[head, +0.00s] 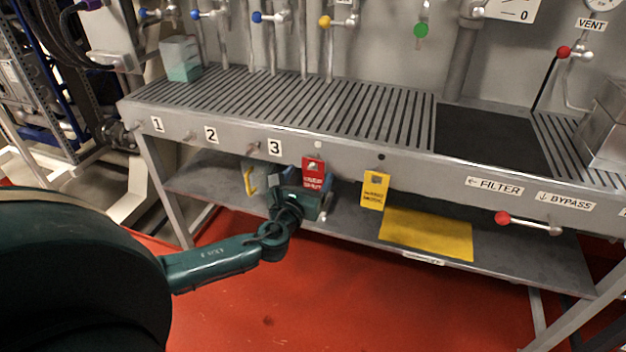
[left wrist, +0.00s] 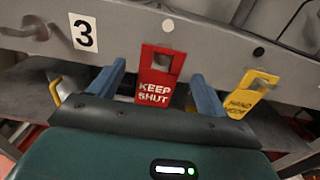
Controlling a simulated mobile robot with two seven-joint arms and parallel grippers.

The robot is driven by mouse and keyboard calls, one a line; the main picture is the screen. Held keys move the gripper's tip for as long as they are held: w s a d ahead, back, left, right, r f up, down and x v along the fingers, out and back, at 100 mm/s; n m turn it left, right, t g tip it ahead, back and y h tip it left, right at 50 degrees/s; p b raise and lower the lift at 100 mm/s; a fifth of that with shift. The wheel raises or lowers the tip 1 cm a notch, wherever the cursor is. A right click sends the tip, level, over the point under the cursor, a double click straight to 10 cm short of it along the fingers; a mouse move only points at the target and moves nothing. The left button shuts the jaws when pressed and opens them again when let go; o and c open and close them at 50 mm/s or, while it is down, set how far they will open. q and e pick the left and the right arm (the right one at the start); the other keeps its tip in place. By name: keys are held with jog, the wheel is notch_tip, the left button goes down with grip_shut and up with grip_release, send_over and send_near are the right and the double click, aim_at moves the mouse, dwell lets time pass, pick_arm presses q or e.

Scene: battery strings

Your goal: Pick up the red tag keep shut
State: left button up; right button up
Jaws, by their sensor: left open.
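The red KEEP SHUT tag (head: 313,173) hangs at the front face of the bench, right of the number 3 label. In the left wrist view the red tag (left wrist: 157,77) is upright, with a hole near its top and white lettering. My left gripper (head: 305,183) is open in front of the bench. In the left wrist view its two blue fingers stand on either side of the red tag, with gaps visible, and the gripper (left wrist: 158,72) holds nothing. My right gripper is not in view.
A yellow tag (head: 374,190) hangs just right of the red one. Below is a shelf with a yellow sheet (head: 427,235). A yellow handle (head: 250,181) sits left of the gripper. A red-knobbed lever (head: 528,223) projects at the right. The red floor in front is clear.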

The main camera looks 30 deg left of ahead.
pick_arm(q)
jog(key=shift+x, duration=1.1)
jog(key=c, duration=1)
